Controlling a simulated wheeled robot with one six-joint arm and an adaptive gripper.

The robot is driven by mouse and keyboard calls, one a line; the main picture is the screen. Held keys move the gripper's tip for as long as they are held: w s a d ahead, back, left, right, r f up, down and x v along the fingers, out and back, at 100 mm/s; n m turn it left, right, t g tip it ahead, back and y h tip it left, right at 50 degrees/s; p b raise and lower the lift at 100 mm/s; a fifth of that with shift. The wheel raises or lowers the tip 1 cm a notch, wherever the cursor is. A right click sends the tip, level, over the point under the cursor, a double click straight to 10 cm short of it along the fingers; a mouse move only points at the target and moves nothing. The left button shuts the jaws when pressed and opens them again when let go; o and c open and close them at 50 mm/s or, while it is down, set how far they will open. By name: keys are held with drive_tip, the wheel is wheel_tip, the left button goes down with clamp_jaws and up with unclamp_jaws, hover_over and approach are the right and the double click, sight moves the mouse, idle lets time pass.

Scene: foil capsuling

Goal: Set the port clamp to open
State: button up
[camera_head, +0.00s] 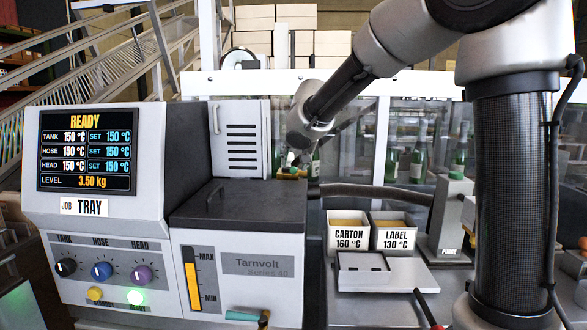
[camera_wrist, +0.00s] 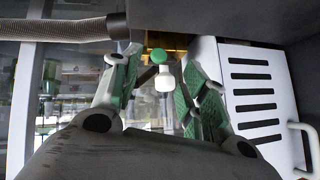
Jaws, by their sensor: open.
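In the wrist view, my gripper (camera_wrist: 163,62) is open, its green-padded fingers spread on either side of a small white piece with a green knob (camera_wrist: 163,78). Brass-coloured metal (camera_wrist: 178,54) shows behind the knob. I cannot tell whether this is the port clamp's handle, nor its setting. Contact with the fingers is not visible. In the head view, my gripper (camera_head: 292,164) is beside the Tarnvolt melter's dark lid (camera_head: 240,203), mostly hidden by my arm. A yellow-and-green fitting (camera_head: 290,173) shows just below it.
A thick hose (camera_head: 370,192) runs right from the melter; the wrist view shows a ribbed hose (camera_wrist: 60,29). A vented panel (camera_head: 240,140) with a handle stands close by. A teal-handled lever (camera_head: 243,316) is low on the melter's front. CARTON (camera_head: 348,240) and LABEL (camera_head: 394,239) bins stand right.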

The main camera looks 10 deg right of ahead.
sight(294, 169)
drive_tip(key=x, duration=0.6)
drive_tip(key=shift+w+f, duration=0.1)
drive_tip(key=shift+f, duration=0.05)
drive_tip(key=shift+d, duration=0.15)
clamp_jaws()
